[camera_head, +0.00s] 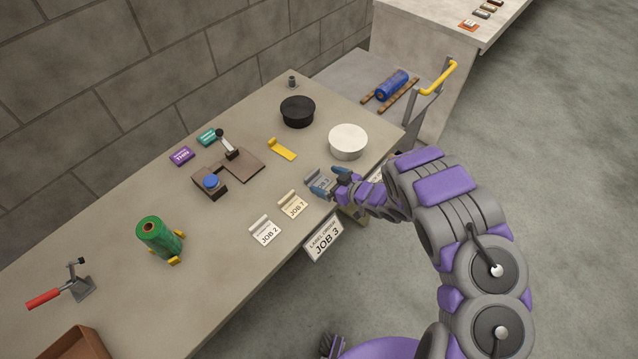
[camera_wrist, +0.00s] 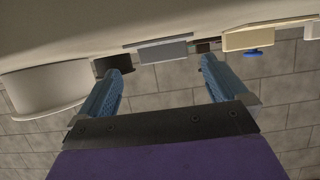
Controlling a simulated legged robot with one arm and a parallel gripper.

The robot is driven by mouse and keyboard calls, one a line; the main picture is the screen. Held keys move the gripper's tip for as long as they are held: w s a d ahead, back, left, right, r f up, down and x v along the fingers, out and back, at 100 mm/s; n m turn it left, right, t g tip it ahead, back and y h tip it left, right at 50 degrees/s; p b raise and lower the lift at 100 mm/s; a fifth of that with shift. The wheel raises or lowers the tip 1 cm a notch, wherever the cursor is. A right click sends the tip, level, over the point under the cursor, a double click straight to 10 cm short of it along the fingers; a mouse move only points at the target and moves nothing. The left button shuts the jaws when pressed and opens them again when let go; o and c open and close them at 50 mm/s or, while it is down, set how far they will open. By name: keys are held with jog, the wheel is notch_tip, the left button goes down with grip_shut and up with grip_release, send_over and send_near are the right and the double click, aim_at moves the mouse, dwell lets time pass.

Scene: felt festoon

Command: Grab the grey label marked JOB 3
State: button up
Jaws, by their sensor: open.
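My gripper (camera_head: 322,188) is open at the table's near edge, with its two blue fingers apart. In the wrist view, the gripper (camera_wrist: 163,64) has a grey label (camera_wrist: 164,51) lined up in the gap between its fingertips. It does not touch either finger there; I cannot tell how deep it sits between them. In the head view the grey label (camera_head: 316,175) is mostly hidden by the fingers, and its marking cannot be read. A cream label marked JOB 1 (camera_head: 293,206) and a white label marked JOB 2 (camera_head: 265,232) stand to its left.
A hanging sign (camera_head: 323,240) at the table's front edge reads JOB 3. A white round tub (camera_head: 348,141) and a black one (camera_head: 298,111) stand behind my gripper. A yellow piece (camera_head: 282,149), a blue-knobbed device (camera_head: 211,182) and a green spool (camera_head: 157,235) are on the table (camera_head: 105,270).

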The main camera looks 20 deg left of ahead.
aim_at(313, 175)
jog(key=shift+b+x, duration=0.7)
jog(key=shift+x, duration=1.95)
jog(key=shift+s+r, duration=0.1)
jog(key=shift+r, duration=0.05)
jog(key=shift+c, duration=0.5)
jog(key=c, duration=1)
